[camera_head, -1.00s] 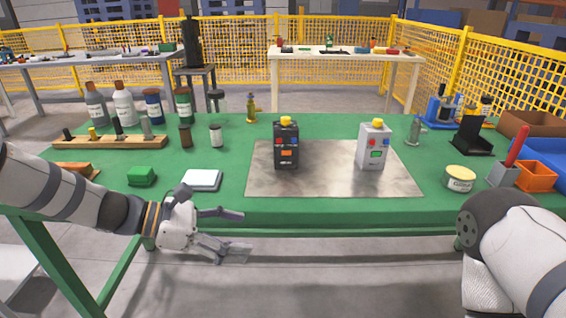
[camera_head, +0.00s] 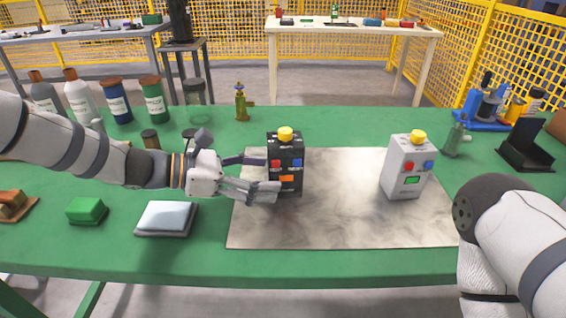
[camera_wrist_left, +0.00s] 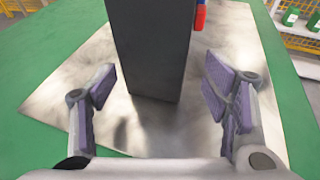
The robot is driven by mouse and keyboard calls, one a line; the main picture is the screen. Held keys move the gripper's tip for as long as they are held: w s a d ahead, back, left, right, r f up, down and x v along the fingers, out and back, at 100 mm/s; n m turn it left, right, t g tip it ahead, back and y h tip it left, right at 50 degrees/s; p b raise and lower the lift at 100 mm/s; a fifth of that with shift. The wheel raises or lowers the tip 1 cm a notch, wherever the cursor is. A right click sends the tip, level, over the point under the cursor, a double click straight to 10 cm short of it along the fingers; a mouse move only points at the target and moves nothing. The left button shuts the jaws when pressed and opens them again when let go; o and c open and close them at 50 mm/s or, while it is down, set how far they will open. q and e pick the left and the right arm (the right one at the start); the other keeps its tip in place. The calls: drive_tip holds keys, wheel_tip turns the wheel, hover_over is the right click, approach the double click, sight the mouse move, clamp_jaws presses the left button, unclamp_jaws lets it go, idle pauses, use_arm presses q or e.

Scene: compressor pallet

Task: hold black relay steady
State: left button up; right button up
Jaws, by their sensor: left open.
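The black relay (camera_head: 287,152) stands upright on the metal plate (camera_head: 342,225), with a yellow top knob, a red and a blue button and an orange patch on its front. My left gripper (camera_head: 268,175) is open at the relay's left side. In the left wrist view the black relay (camera_wrist_left: 152,45) stands ahead between the two spread fingers (camera_wrist_left: 163,90), with gaps on both sides. A white relay-like box (camera_head: 408,166) stands on the plate to the right. My right arm shows at the lower right; its gripper is outside the view.
A grey pad (camera_head: 166,217) and a green block (camera_head: 87,210) lie left of the plate. Bottles (camera_head: 117,101) and a brass valve (camera_head: 241,102) stand behind my left arm. A black stand (camera_head: 526,146) is at the right. The plate's front is clear.

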sight(279, 178)
use_arm(q)
drive_tip(key=x, duration=0.2)
drive_tip(key=shift+w+d+f+b, duration=0.15)
drive_tip(key=shift+d+f+b, duration=0.15)
drive_tip(key=shift+f, duration=0.1)
drive_tip(key=shift+w+d, duration=0.25)
drive_tip(key=shift+d, duration=0.35)
use_arm(e)
drive_tip(key=shift+s+f, duration=0.5)
drive_tip(key=shift+f, duration=0.15)
use_arm(q)
drive_tip(key=shift+r, duration=0.1)
drive_tip(key=c, duration=1.1)
drive_tip(key=shift+o, duration=0.2)
use_arm(e)
clamp_jaws()
